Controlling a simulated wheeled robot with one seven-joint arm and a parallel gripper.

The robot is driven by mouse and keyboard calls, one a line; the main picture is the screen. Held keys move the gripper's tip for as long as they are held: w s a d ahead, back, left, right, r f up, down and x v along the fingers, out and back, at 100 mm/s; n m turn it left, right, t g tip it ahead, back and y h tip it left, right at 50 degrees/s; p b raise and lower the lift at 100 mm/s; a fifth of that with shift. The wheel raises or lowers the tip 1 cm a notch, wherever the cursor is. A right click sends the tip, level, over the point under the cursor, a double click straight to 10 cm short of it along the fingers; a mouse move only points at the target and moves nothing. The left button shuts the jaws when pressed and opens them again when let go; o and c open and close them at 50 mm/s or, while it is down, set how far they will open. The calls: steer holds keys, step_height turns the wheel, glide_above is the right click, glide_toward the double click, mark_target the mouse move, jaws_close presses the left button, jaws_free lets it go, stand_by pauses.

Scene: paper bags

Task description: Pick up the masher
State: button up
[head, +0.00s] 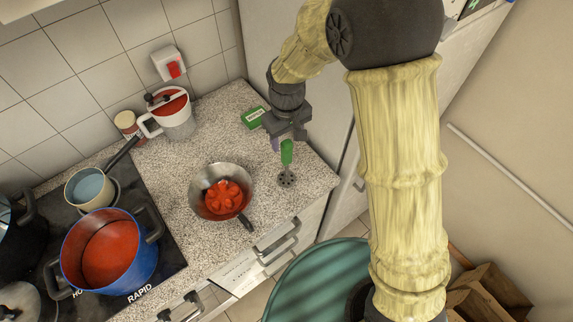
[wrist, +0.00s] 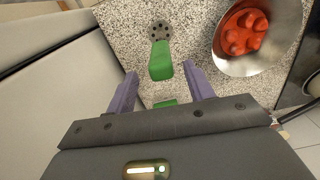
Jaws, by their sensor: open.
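The masher has a green handle (head: 287,152) and a round grey head with holes (head: 287,179). It is on the speckled counter near its right edge. In the wrist view its handle (wrist: 160,62) points down between my two purple fingers, and its head (wrist: 160,31) lies beyond the fingertips. My gripper (head: 282,143) is open at the handle, and it also shows in the wrist view (wrist: 160,70). One finger stands on each side with a visible gap, so it holds nothing. The handle's near end is partly hidden.
A metal pan (head: 210,177) with a red piece inside stands left of the masher. A green box (head: 254,117) lies behind it. A white jug (head: 172,118) is by the wall. A blue pot (head: 105,251) stands on the hob. A fridge side (head: 300,70) closes off the right.

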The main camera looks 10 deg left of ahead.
mark_target(286, 150)
steer(key=shift+s+f+p, duration=0.1)
steer(key=shift+f+p, duration=1.25)
steer(key=shift+f, duration=1.25)
steer(key=c, duration=1.1)
